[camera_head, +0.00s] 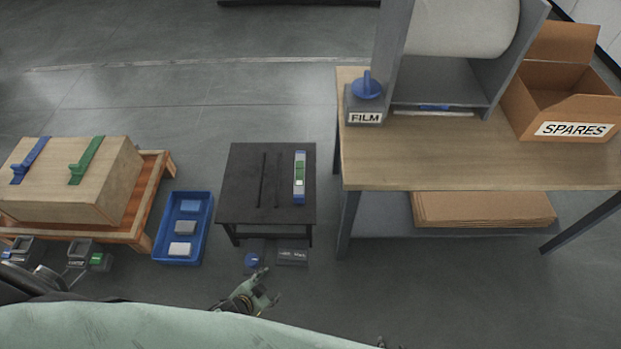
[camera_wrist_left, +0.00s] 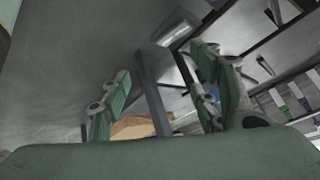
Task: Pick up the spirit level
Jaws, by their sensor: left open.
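The spirit level (camera_head: 299,178) is a slim bar with blue, green and white parts. It lies on the right side of a small dark table (camera_head: 236,190), lengthwise away from me. My left gripper (camera_head: 267,287) is open and empty, in front of the table and apart from the level. Its spread fingers also show in the left wrist view (camera_wrist_left: 160,92), where I cannot make out the level. Only a small tip at the bottom edge of the head view may be my right gripper (camera_head: 383,343); its jaws cannot be made out.
A blue tray (camera_head: 160,254) with several small blocks stands left of the table. A wooden crate (camera_head: 122,190) stands farther left. A workbench (camera_head: 470,165) with a FILM holder (camera_head: 364,118) and a SPARES box (camera_head: 575,105) is at right. Small items lie on the floor before the table.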

